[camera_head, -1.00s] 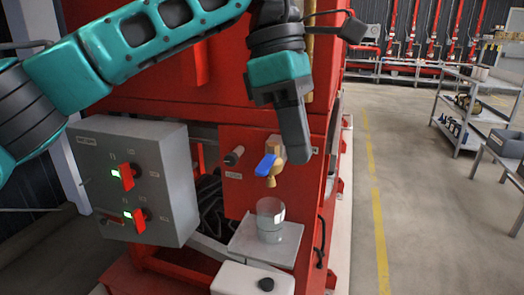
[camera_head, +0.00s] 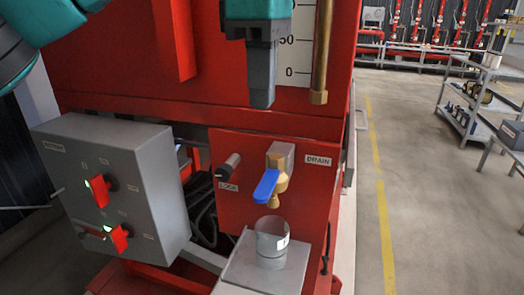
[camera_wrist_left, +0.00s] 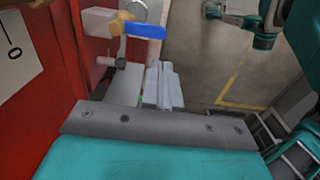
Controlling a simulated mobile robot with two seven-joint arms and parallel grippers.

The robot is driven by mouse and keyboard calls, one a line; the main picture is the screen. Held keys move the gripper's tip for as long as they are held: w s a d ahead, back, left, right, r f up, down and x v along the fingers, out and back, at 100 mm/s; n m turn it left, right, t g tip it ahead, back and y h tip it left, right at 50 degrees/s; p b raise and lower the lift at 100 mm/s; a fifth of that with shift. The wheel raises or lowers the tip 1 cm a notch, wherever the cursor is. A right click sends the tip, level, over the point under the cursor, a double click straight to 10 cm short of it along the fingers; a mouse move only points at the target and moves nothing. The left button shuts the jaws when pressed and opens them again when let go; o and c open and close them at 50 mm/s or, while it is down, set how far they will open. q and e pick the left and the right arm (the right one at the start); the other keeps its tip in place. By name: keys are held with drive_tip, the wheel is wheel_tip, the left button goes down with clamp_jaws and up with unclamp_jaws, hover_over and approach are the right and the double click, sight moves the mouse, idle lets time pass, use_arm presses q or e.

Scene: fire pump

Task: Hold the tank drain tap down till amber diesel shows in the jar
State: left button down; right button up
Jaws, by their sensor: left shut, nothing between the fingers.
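The drain tap (camera_head: 281,178) is brass with a blue lever (camera_head: 266,186), on a red panel beside a DRAIN label. The lever points down and to the left; it also shows in the left wrist view (camera_wrist_left: 143,31). A clear jar (camera_head: 271,245) stands upright below the spout, and I see no amber in it. My left gripper (camera_head: 262,103) is shut and empty, above the tap and apart from it. Its fingers (camera_wrist_left: 163,86) also show in the left wrist view. My right gripper is not visible in the head view.
The jar stands on a grey shelf (camera_head: 238,268). A black-tipped lock plunger (camera_head: 229,166) sits left of the tap. A grey control box (camera_head: 150,190) with red switches is at the left. A brass pipe (camera_head: 321,50) hangs above right.

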sight(260, 197)
use_arm(q)
wheel_tip(260, 197, down, 14)
drive_tip(key=shift+r+b, duration=0.1)
drive_tip(key=shift+b, duration=0.4)
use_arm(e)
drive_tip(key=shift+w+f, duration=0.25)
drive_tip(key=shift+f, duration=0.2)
